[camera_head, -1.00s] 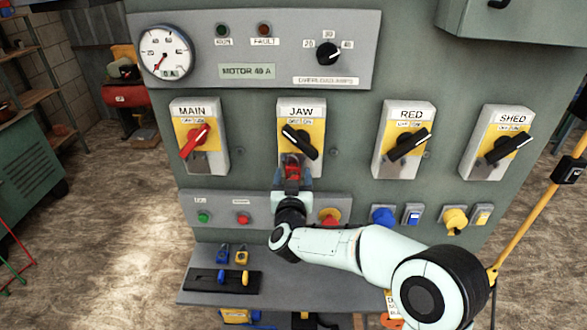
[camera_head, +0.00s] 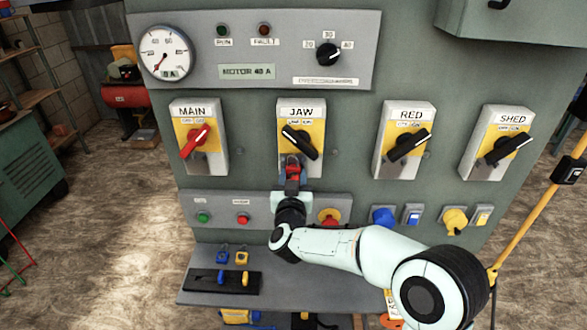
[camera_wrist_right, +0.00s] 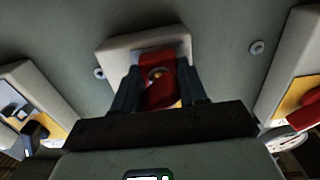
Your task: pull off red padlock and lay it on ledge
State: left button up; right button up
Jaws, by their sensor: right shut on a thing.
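The red padlock (camera_head: 292,172) is at the lower part of the JAW switch box (camera_head: 316,160), just below its black handle (camera_head: 300,142). In the right wrist view the red padlock (camera_wrist_right: 160,88) sits between the two dark fingers. My right gripper (camera_head: 292,177) is shut on the padlock's body from below. I cannot tell whether the shackle is still through the switch. The grey ledge (camera_head: 340,285) juts out below the panel. My left gripper is not in view.
A button strip (camera_head: 265,200) runs between switches and ledge. A yellow pole (camera_head: 535,205) stands at the right.

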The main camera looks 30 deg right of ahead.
jog(key=shift+b+v, duration=0.4)
jog(key=shift+v, duration=0.85)
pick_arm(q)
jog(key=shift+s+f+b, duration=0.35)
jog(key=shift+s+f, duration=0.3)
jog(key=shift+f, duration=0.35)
pick_arm(e)
jog(key=shift+v, duration=1.35)
